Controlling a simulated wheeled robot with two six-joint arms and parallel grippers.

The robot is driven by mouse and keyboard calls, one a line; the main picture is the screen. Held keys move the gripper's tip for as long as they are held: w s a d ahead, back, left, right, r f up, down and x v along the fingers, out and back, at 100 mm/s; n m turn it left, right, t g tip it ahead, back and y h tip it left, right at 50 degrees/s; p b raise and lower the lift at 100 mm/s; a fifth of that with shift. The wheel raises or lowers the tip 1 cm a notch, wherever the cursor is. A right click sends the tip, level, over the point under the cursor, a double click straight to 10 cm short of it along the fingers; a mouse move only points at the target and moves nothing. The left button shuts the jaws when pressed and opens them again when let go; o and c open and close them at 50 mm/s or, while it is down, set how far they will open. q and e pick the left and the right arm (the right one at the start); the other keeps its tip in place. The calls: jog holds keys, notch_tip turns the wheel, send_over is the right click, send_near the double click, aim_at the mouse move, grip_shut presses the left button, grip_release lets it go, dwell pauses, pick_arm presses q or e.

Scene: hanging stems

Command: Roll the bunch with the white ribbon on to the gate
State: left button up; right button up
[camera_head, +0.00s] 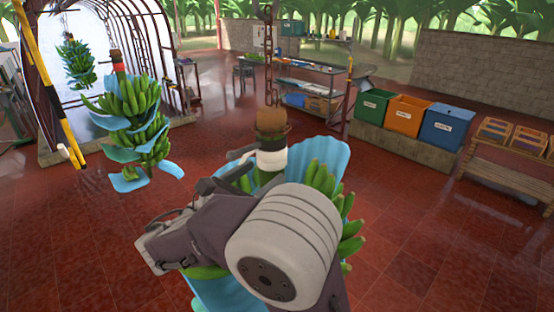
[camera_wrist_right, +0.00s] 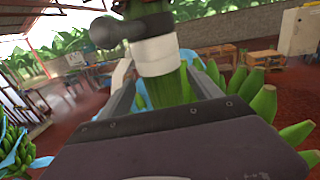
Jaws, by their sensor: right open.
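The bunch with the white ribbon (camera_head: 323,181) hangs close in front of me, with a blue sheet around its green fruit. Its white ribbon (camera_head: 272,157) wraps the stem below a brown top. My right gripper (camera_head: 246,160) is open at the stem near the ribbon; my arm hides much of the bunch. In the right wrist view the ribbon (camera_wrist_right: 157,55) and green stem show between the two spread fingers (camera_wrist_right: 160,82). Whether they touch the stem is unclear. A yellow and black striped pole (camera_head: 50,88), perhaps the gate, stands at the left. My left gripper is not in view.
Green, orange and blue bins (camera_head: 408,115) and a crate bench (camera_head: 505,160) stand right. Red floor is clear at the right front.

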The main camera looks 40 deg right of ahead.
jog(key=x, duration=0.2)
jog(key=p+x, duration=0.1)
jog(key=x, duration=0.4)
jog(key=shift+d+f, duration=0.3)
jog(key=shift+d, duration=0.15)
jog(key=shift+a+r, duration=0.15)
jog(key=shift+a, duration=0.35)
jog(key=shift+s+a, duration=0.1)
jog(key=shift+c, duration=1.4)
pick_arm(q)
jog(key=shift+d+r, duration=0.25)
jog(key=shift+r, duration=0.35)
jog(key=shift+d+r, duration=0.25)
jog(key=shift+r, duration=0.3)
pick_arm(e)
grip_shut()
